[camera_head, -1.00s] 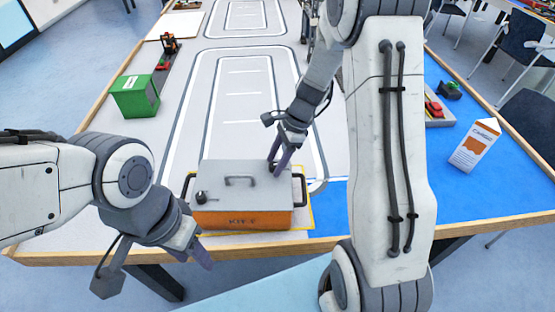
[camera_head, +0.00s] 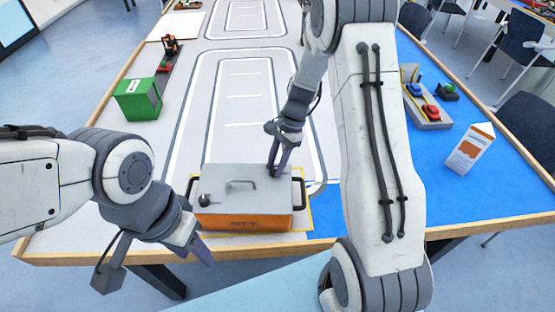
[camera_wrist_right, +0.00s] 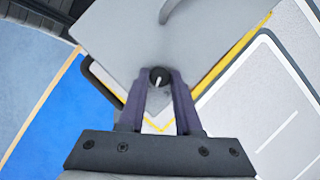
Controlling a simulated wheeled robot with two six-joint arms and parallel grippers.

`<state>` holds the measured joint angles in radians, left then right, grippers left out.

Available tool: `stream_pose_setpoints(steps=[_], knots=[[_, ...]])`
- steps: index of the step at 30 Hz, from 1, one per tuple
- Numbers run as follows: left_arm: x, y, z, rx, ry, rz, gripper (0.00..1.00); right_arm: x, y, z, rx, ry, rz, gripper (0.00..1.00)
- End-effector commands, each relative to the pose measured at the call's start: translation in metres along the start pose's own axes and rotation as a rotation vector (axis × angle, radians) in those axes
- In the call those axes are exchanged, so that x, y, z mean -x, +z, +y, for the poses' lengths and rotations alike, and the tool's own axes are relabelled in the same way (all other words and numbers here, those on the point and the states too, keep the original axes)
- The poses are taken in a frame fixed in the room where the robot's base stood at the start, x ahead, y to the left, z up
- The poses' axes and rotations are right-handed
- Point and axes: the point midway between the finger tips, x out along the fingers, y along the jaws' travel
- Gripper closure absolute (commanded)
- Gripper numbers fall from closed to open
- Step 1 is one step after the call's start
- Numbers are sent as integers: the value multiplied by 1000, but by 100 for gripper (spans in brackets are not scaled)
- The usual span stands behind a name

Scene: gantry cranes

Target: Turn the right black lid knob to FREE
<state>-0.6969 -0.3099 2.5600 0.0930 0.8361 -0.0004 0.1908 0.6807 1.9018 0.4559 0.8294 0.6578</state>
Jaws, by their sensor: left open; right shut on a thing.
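The orange box with a grey lid (camera_head: 243,205) sits near the front edge of the table, with a grey handle (camera_head: 241,183) in the middle of the lid. A black knob (camera_head: 205,199) shows at the lid's left side. The right black knob (camera_wrist_right: 159,77) shows in the right wrist view between my right gripper's fingertips, with a white pointer mark on it; I cannot read any label. My right gripper (camera_head: 276,168) is shut on this knob from above and hides it in the head view. My left gripper (camera_head: 200,250) is open and empty, in front of the box near the table edge.
A green box (camera_head: 138,98) stands at the left. A white and orange carton (camera_head: 470,148) and a grey block with red and blue parts (camera_head: 428,108) are on the blue area at the right. The marked track behind the box is clear.

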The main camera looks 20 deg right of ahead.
Motion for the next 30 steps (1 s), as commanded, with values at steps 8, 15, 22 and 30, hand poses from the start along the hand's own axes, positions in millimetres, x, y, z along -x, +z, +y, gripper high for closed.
stream_pose_setpoints(steps=[8,15,22,30], knots=[[20,-1,2,0,0,0,53,2,2,-3,246,101,0,100],[30,-2,2,0,0,0,53,2,3,-5,458,189,0,100],[38,-2,3,0,0,0,53,1,3,-6,658,272,0,100],[44,-2,3,0,0,0,53,0,4,-7,869,360,0,100]])
